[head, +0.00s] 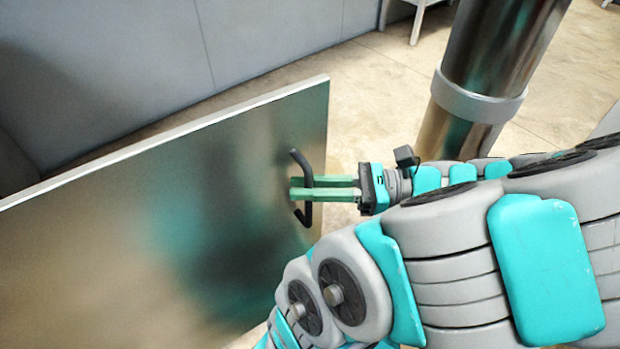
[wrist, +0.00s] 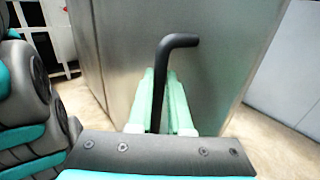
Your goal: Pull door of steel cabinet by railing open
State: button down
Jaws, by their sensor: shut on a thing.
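The steel cabinet door (head: 140,235) is a large brushed metal panel filling the left of the head view; it also fills the middle of the wrist view (wrist: 222,70). A black bar handle (head: 303,166) is fixed near its right edge, and its bent upper end shows in the wrist view (wrist: 180,41). My gripper (head: 305,188) has green fingers placed on both sides of the bar and is shut on it. In the wrist view the fingers (wrist: 163,105) flank the bar, which hides part of one finger. Whether the door is ajar I cannot tell.
A shiny metal column (head: 500,60) with a grey collar stands behind my arm at the upper right. A grey wall (head: 250,40) runs behind the door. Bare beige floor (head: 370,100) shows between the door, wall and column.

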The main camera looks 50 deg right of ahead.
dwell(0.3)
jog(key=c, duration=0.8)
grip_release()
jog(key=shift+c, duration=0.2)
jog(key=shift+s, duration=0.1)
jog(key=v, duration=0.7)
jog(key=shift+s+d+b, duration=0.25)
jog(key=shift+s+b, duration=0.05)
